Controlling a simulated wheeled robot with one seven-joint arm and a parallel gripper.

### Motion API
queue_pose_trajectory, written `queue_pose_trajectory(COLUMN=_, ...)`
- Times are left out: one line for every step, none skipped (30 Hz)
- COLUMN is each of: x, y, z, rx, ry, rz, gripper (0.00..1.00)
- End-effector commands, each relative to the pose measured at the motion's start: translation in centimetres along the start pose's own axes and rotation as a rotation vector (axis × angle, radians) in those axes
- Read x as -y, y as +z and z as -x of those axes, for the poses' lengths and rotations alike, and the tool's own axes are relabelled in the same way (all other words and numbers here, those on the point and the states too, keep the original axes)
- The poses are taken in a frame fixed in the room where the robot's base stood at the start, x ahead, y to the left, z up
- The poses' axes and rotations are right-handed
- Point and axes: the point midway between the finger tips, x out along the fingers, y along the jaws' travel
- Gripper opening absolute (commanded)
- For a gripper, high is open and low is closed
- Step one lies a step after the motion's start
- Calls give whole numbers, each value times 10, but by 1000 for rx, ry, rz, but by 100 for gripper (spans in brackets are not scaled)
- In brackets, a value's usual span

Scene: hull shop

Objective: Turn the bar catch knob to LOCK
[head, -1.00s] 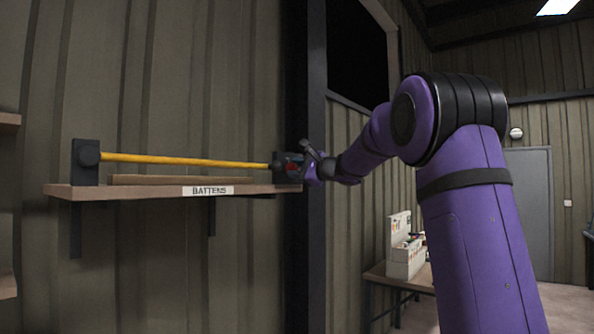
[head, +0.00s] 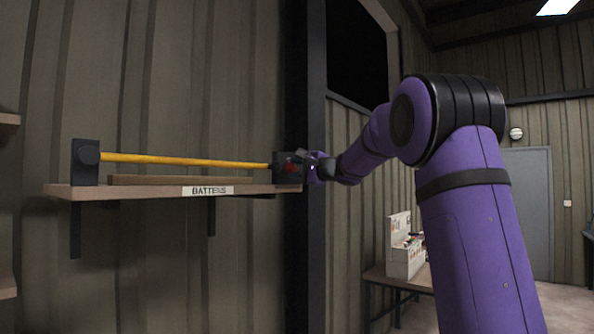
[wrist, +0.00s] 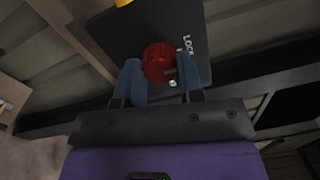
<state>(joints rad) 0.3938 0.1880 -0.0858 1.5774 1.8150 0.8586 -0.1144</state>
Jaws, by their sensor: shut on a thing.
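The red bar catch knob (wrist: 159,63) sits on a dark catch plate (wrist: 198,27) with white lettering that reads LOCK beside it. In the wrist view my gripper (wrist: 162,80) has its blue fingers on either side of the knob, shut on it. In the head view the knob (head: 292,167) is a small red patch on the dark block at the shelf's right end, partly hidden by my gripper (head: 303,164). A yellow bar (head: 185,160) runs from that block to a dark block (head: 86,162) at the left end.
A wooden shelf (head: 130,191) labelled BATTENS carries a batten (head: 180,180) behind the label. A dark post (head: 304,250) stands just beyond its right end. A bench (head: 385,277) with a white organiser (head: 400,262) is at the lower right, away from the knob.

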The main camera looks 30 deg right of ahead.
Motion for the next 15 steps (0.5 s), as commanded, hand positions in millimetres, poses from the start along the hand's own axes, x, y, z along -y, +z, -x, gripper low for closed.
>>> queue_pose_trajectory(x=-2, y=0, z=0, rx=0, ry=3, rz=0, gripper=11)
queue_pose_trajectory(x=-2, y=0, z=0, rx=0, ry=3, rz=0, gripper=11)
queue_pose_trajectory(x=-2, y=0, z=0, rx=0, ry=3, rz=0, gripper=39)
queue_pose_trajectory(x=-2, y=0, z=0, rx=0, ry=3, rz=-1, gripper=46)
queue_pose_trajectory(x=-2, y=0, z=0, rx=0, ry=3, rz=-1, gripper=53)
queue_pose_trajectory(x=-1, y=0, z=0, rx=0, ry=2, rz=-1, gripper=60)
queue_pose_trajectory(x=-1, y=0, z=0, rx=0, ry=2, rz=-1, gripper=60)
queue_pose_trajectory(x=-1, y=0, z=0, rx=0, ry=2, rz=-1, gripper=60)
queue_pose_trajectory(x=-1, y=0, z=0, rx=0, ry=2, rz=-1, gripper=60)
queue_pose_trajectory(x=-1, y=0, z=0, rx=0, ry=2, rz=-1, gripper=60)
queue_pose_trajectory(x=-1, y=0, z=0, rx=0, ry=1, rz=-1, gripper=60)
queue_pose_trajectory(x=-1, y=0, z=0, rx=0, ry=1, rz=-1, gripper=60)
queue_pose_trajectory(x=-1, y=0, z=0, rx=0, ry=1, rz=-1, gripper=60)
queue_pose_trajectory(x=-1, y=0, z=0, rx=0, ry=1, rz=-1, gripper=60)
queue_pose_trajectory(x=0, y=0, z=2, rx=0, ry=1, rz=-1, gripper=60)
